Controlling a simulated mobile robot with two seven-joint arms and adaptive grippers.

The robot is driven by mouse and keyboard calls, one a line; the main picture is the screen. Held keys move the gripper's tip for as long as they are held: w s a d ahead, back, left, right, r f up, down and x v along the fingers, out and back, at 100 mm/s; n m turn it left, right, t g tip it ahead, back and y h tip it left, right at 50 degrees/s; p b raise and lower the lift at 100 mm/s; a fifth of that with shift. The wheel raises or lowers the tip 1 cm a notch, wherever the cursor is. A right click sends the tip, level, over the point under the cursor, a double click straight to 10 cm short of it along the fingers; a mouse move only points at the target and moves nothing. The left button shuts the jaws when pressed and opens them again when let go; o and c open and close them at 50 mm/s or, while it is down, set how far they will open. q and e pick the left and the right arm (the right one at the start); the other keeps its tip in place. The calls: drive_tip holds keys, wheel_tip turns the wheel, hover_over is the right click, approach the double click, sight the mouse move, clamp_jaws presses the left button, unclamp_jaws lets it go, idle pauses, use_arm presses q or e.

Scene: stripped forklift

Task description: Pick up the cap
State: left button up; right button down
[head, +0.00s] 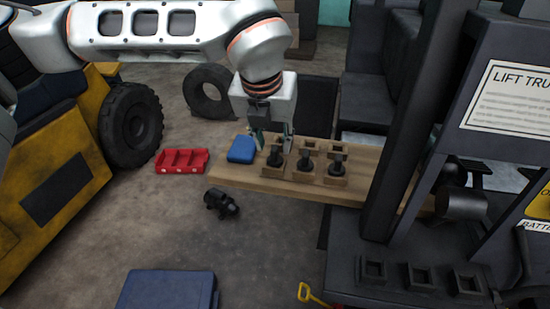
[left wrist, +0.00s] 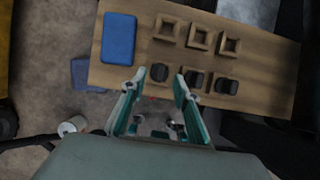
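Three black caps stand in wooden square holders along the near side of a wooden board (head: 235,177): a left one (head: 275,156), a middle one (head: 305,162) and a right one (head: 337,164). My left gripper (head: 274,138) points down just above and behind the left cap, its green fingers spread. In the left wrist view the left gripper (left wrist: 157,88) is open and empty, with the left cap (left wrist: 159,72) showing between its fingertips. I cannot tell their exact height above it. The middle cap (left wrist: 193,79) and right cap (left wrist: 226,85) lie right of the fingers. My right gripper is not in view.
Several empty wooden holders (left wrist: 199,37) form the row behind. A blue box (head: 242,149) lies on the board's left end. A red tray (head: 182,161) and a black object (head: 221,203) are on the floor. A dark mast (head: 410,130) rises at right beside empty black sockets (head: 420,277).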

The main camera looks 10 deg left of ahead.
sight(274, 150)
use_arm(q)
drive_tip(key=x, duration=0.3)
drive_tip(key=shift+w+f, duration=0.1)
drive_tip(key=shift+f, duration=0.25)
clamp_jaws()
drive_tip(key=shift+r, duration=0.1)
